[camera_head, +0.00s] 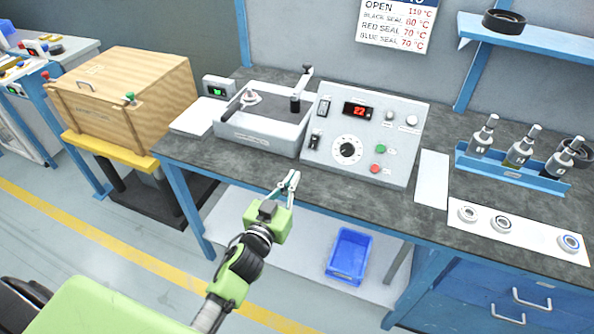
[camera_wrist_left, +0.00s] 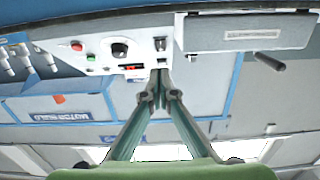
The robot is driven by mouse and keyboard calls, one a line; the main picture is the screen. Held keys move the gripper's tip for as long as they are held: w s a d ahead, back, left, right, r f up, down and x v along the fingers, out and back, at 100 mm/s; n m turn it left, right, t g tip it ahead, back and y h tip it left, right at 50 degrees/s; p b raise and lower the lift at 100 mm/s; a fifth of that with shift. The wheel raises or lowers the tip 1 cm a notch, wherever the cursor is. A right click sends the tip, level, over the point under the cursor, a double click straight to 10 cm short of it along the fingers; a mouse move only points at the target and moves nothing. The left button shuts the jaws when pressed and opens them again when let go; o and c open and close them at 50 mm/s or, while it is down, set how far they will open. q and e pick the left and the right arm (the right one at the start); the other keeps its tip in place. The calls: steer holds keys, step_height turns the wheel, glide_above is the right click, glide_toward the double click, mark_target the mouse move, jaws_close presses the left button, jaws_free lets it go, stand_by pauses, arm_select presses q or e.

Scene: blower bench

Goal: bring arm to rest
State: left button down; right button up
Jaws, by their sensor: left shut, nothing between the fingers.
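My left gripper (camera_head: 288,184) is shut and empty in the head view. It is in the air in front of the bench's front edge, below the grey control box. In the left wrist view its two fingers (camera_wrist_left: 160,85) meet at the tips with nothing between them. The left arm reaches up from the bottom of the head view. My right gripper is in neither view.
The control box (camera_head: 393,115) and a grey tray-like fixture (camera_head: 255,138) stand on the dark bench (camera_head: 270,166). A blue bin (camera_head: 349,256) sits on the shelf below. A wooden box (camera_head: 125,92) stands left. The near floor is clear.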

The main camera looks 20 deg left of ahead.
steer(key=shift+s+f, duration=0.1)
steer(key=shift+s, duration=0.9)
